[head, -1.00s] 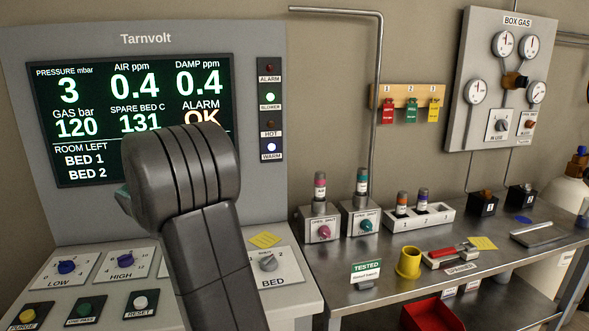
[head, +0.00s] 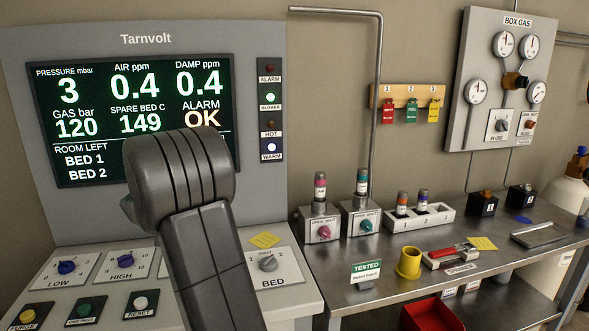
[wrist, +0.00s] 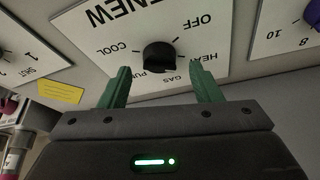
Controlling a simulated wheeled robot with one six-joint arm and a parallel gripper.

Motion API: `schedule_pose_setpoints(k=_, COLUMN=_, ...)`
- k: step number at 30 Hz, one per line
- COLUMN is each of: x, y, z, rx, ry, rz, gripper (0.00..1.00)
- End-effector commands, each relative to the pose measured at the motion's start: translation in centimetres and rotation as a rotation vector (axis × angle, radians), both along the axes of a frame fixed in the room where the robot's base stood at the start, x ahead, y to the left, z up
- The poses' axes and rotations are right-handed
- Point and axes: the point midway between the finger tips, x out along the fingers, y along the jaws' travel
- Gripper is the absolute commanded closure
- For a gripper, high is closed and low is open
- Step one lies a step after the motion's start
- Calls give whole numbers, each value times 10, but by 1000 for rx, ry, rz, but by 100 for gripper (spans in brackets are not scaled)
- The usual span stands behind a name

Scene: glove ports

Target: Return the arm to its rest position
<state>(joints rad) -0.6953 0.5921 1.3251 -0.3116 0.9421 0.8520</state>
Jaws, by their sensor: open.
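My gripper (wrist: 160,78) shows in the wrist view with its two green fingers apart and nothing between them. Beyond the fingertips is a black knob (wrist: 159,55) on a white plate (wrist: 100,22) marked OFF, HEAT, GAS PURGE and COOL. I cannot tell the exact gap, but the fingers do not appear shut on the knob. In the head view my grey arm rises in front of the console and hides that knob and most of my gripper.
The console screen (head: 85,125) reads ALARM OK and SPARE BED C 149. The BED knob (head: 268,263) is right of my arm. A steel bench (head: 480,262) at right holds a yellow cup (head: 408,262) and valve blocks. A red bin (head: 432,314) is below.

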Motion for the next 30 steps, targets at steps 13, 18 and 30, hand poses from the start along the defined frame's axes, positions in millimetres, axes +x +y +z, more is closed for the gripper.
schedule_pose_setpoints(k=13, x=10, y=-3, z=-21, rx=0, ry=2, rz=204, gripper=42)
schedule_pose_setpoints(k=18, x=10, y=-4, z=-20, rx=1, ry=0, rz=304, gripper=42)
schedule_pose_setpoints(k=30, x=11, y=-5, z=-21, rx=1, ry=1, rz=519, gripper=42)
